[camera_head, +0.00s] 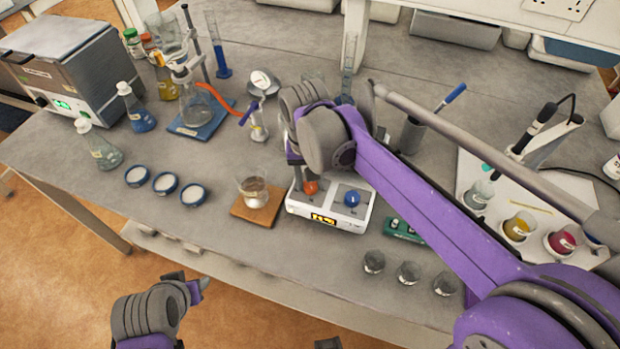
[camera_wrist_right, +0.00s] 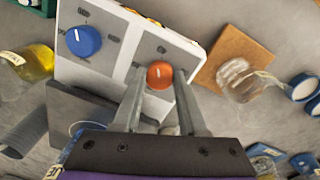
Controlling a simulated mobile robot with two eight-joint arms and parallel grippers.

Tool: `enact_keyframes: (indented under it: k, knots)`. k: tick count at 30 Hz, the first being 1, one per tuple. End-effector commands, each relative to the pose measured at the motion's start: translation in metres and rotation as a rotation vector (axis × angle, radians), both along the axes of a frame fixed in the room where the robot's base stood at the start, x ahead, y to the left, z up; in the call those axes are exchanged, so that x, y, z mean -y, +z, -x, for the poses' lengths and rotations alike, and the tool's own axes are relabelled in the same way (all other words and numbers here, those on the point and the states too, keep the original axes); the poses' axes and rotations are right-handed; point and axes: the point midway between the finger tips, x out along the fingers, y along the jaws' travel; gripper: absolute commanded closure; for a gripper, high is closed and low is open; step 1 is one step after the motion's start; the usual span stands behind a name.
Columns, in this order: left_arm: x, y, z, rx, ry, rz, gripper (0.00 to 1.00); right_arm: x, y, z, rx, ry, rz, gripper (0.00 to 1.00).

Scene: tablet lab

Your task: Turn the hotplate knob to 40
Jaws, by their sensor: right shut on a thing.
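The white hotplate (camera_head: 300,209) stands near the middle of the table's front edge, with a small yellow display on its front. It carries an orange knob (camera_head: 311,187) on the left and a blue knob (camera_head: 352,198) on the right. In the right wrist view the orange knob (camera_wrist_right: 160,75) sits between the fingertips of my right gripper (camera_wrist_right: 160,80), which is shut on it; the blue knob (camera_wrist_right: 83,41) is apart to the left. Each knob has a white pointer line. The dial numbers are too small to read. My left gripper (camera_head: 203,288) is in front of the table, its jaws unclear.
A beaker (camera_head: 254,190) on a brown pad (camera_head: 262,213) stands left of the hotplate. Three small glass beakers (camera_head: 408,272) and a green block (camera_head: 404,230) are to the right. Three round dishes (camera_head: 165,183) lie further left. My right arm covers much of the table behind.

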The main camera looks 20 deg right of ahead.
Motion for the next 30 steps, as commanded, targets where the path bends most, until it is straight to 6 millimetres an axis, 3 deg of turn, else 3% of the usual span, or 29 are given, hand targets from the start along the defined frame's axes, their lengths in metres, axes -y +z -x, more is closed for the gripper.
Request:
enact_keyframes:
  k: [12,29,30]
  knots:
    - [0.0000,0.0008,-0.0003,0.000,0.000,0.000,0.50,0.0003,0.0003,-0.0004,0.000,-0.185,0.000,1.00]
    - [0.0000,0.0008,-0.0003,0.001,0.000,0.000,0.50,0.0003,0.0003,-0.0004,0.001,-0.210,0.000,1.00]
    - [0.0000,0.0008,-0.0003,0.001,0.000,0.000,0.50,0.0003,0.0003,-0.0004,0.001,-0.210,0.000,0.52]
